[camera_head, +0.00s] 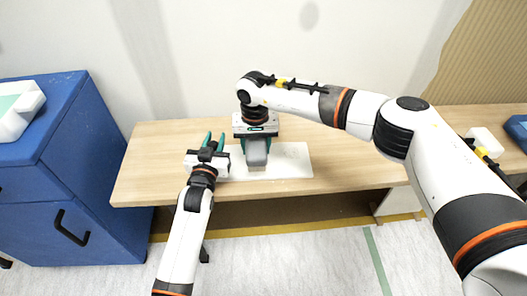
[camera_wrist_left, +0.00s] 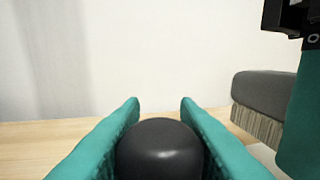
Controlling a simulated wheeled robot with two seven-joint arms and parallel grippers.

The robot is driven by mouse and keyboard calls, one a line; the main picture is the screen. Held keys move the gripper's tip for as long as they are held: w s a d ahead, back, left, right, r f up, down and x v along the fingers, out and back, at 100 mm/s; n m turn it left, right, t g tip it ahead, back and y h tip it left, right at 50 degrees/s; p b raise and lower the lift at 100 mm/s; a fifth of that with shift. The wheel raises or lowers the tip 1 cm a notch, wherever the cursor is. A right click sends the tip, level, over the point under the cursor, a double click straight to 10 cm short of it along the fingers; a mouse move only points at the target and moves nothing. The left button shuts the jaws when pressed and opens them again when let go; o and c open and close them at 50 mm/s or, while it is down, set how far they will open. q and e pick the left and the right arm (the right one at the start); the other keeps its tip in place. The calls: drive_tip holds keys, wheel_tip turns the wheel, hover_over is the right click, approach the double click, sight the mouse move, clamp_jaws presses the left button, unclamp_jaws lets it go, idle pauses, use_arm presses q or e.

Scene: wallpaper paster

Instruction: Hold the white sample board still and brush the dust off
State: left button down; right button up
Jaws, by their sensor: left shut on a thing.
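The white sample board (camera_head: 292,160) lies flat on the wooden table. My left gripper (camera_head: 214,142) is at the board's left end, its green fingers pointing toward the wall. In the left wrist view its fingers are around a dark rounded knob (camera_wrist_left: 160,150); whether the knob is fixed to the board is hidden. My right gripper (camera_head: 256,142) points down over the board, its green fingers around a grey brush (camera_head: 257,153). In the left wrist view the brush (camera_wrist_left: 270,90) shows pale bristles at right, just above or on the board; contact is unclear.
The wooden table (camera_head: 345,140) is clear around the board. A blue cabinet (camera_head: 85,150) stands at left with a white tray (camera_head: 18,108) on top. A white block (camera_head: 485,141) and a blue item (camera_head: 517,130) are at far right. The wall is close behind.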

use_arm(q)
drive_tip(key=shift+f, duration=0.15)
use_arm(e)
wheel_tip(320, 180, up, 5)
drive_tip(key=shift+f, duration=0.15)
drive_tip(key=shift+o, duration=1.2)
drive_tip(key=shift+c, duration=1.2)
use_arm(q)
drive_tip(key=c, duration=1)
unclamp_jaws()
